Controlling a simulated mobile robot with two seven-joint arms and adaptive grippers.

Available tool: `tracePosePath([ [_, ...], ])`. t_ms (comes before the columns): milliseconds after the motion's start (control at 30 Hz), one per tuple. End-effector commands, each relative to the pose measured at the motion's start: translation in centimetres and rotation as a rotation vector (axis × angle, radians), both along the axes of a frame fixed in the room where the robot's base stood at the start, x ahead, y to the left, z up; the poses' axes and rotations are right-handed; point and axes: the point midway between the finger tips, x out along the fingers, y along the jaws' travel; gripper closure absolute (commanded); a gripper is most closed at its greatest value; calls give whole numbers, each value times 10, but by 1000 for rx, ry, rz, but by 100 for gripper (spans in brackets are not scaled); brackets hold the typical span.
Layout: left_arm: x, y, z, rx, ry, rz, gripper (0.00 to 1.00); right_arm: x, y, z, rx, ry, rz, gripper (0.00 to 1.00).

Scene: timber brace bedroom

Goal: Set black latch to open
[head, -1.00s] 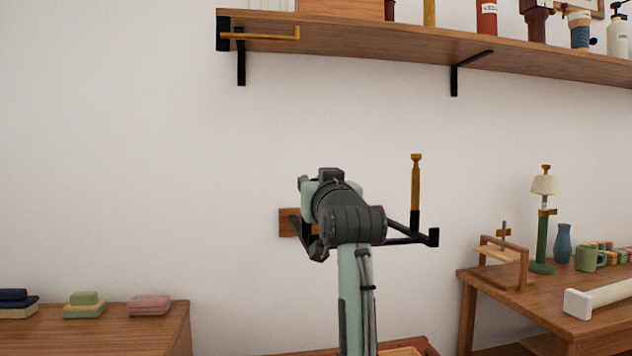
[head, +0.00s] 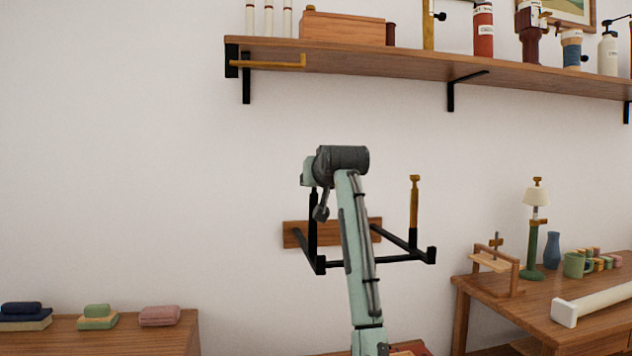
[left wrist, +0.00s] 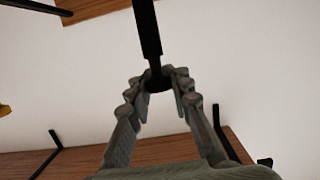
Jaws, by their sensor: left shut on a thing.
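A black upright bar, which looks like the black latch (head: 312,230), stands at the left of a black wall frame (head: 375,259). In the left wrist view the black bar (left wrist: 147,30) comes in from the top and its narrower end lies between my fingertips. My left gripper (left wrist: 156,83) is shut on that end. A second upright with an ochre handle (head: 414,200) stands at the frame's right side, apart from my arm. My right gripper is not in view.
The frame is fixed to a wooden wall plate (head: 297,235). A loaded wooden shelf (head: 400,65) with an ochre bar (head: 270,65) runs above. A side table (head: 540,318) stands right, and a dresser (head: 110,338) with folded cloths left. The wall at left is bare.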

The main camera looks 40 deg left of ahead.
Motion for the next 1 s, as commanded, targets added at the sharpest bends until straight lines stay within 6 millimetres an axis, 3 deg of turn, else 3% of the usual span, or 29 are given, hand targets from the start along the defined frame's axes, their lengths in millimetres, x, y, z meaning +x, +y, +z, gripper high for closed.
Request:
tracePosePath([
  [300, 12, 14, 2, -113, 97, 0, 100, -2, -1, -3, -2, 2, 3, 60],
  [900, 15, 17, -1, -148, 128, 1, 100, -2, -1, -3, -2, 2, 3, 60],
  [933, 15, 17, -2, -148, 128, 1, 81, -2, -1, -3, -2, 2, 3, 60],
  [1000, 15, 17, -2, -147, 128, 0, 72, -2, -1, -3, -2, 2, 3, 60],
])
